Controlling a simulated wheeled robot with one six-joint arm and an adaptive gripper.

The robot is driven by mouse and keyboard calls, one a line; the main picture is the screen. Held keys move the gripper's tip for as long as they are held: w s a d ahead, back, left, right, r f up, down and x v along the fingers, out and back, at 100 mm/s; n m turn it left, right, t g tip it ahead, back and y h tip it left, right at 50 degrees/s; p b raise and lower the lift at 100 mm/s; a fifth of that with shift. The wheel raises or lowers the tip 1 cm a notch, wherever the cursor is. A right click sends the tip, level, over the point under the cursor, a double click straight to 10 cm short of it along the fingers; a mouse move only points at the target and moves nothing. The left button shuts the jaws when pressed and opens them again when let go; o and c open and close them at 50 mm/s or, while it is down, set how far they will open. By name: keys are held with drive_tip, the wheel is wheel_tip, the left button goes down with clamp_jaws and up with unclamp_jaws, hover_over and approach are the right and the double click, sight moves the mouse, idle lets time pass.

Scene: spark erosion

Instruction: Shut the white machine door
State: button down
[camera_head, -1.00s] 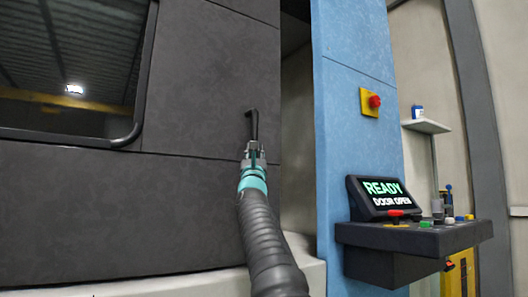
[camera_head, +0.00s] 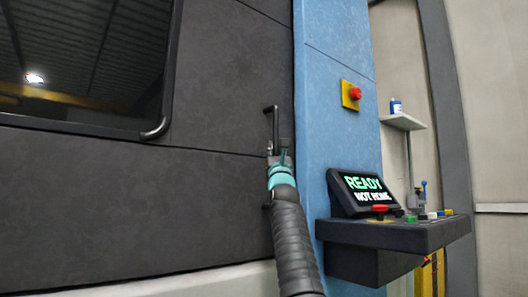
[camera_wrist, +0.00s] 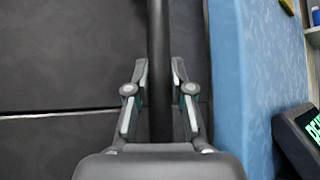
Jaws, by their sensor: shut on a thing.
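The machine door (camera_head: 210,200) is dark grey rather than white, with a window (camera_head: 75,65) at its upper left. Its right edge meets the blue machine column (camera_head: 335,130) with no visible gap in the head view. A black vertical bar handle (camera_head: 275,122) stands near that edge. My gripper (camera_head: 277,152) is shut on the handle's lower part. In the wrist view the handle (camera_wrist: 158,60) runs upright between the two fingers of my gripper (camera_wrist: 160,90). The fingers hide part of the handle.
A control panel (camera_head: 390,232) juts out at the right; its screen (camera_head: 362,193) reads "READY" and "NOT HOME". A red emergency button (camera_head: 355,93) on a yellow plate sits on the column. A small shelf (camera_head: 402,122) holds a bottle (camera_head: 396,107).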

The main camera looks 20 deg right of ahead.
drive_tip(key=shift+s+d+r, duration=0.25)
drive_tip(key=shift+r, duration=0.05)
drive_tip(key=c, duration=1.4)
unclamp_jaws()
drive_tip(key=o, duration=0.4)
drive_tip(key=shift+d, duration=0.45)
drive_tip(key=shift+w+a, duration=0.15)
drive_tip(key=shift+a, duration=0.45)
drive_tip(key=shift+f, duration=0.1)
drive_tip(key=shift+a, duration=0.1)
